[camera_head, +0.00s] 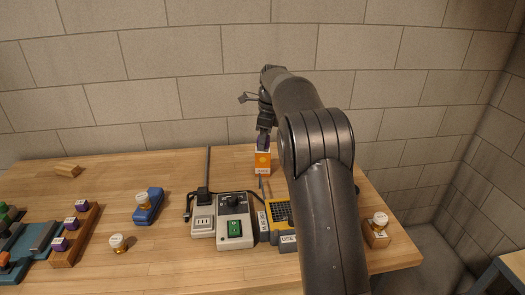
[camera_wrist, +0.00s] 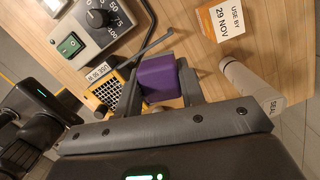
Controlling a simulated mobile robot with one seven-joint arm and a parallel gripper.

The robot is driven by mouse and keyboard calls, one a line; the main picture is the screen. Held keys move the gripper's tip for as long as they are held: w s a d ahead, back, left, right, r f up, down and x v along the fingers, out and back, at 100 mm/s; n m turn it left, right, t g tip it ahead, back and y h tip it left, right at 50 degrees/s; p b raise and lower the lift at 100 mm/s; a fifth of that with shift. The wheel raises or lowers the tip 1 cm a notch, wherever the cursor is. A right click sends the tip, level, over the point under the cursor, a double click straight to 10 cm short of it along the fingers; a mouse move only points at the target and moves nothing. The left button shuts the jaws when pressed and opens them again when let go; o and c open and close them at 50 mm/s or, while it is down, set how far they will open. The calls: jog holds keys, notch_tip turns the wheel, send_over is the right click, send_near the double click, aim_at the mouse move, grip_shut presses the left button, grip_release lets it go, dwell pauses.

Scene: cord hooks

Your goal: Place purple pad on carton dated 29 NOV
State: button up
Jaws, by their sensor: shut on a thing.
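My gripper (camera_head: 263,139) is shut on a purple pad (camera_wrist: 164,78), a small block that sits between the two fingers in the wrist view. In the head view my gripper is above the far part of the table, close over an orange and white carton (camera_head: 263,162). The wrist view shows the carton (camera_wrist: 228,22) with a label reading USE BY 29 NOV. There the carton appears up and right of the pad, with a visible gap between them. The pad's underside is hidden.
A pale cylinder (camera_wrist: 250,82) lies near the carton in the wrist view. A blue block (camera_head: 148,210) and wooden rack (camera_head: 75,240) are left.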

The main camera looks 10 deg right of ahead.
jog(key=w+d+r+m+t+h, duration=0.1)
jog(key=w+d+r+m, duration=0.15)
jog(key=d+m, duration=0.3)
jog(key=w+d+r+m, duration=0.1)
jog(key=w+d+m, duration=0.25)
jog(key=d, duration=0.25)
jog(key=shift+m, duration=0.4)
jog(key=w+a+f, duration=0.2)
jog(key=a, duration=0.1)
jog(key=w+a+f, duration=0.1)
jog(key=a+f, duration=0.1)
jog(key=a, duration=0.1)
jog(key=w+a+f, duration=0.2)
jog(key=a+f, duration=0.1)
jog(key=a, duration=0.1)
jog(key=shift+w, duration=0.3)
jog(key=shift+a+f, duration=0.1)
jog(key=shift+f, duration=2)
jog(key=o, duration=1)
jog(key=shift+f, duration=0.1)
jog(key=r, duration=0.5)
jog(key=s+r, duration=0.1)
jog(key=r, duration=0.2)
jog(key=shift+d, duration=0.25)
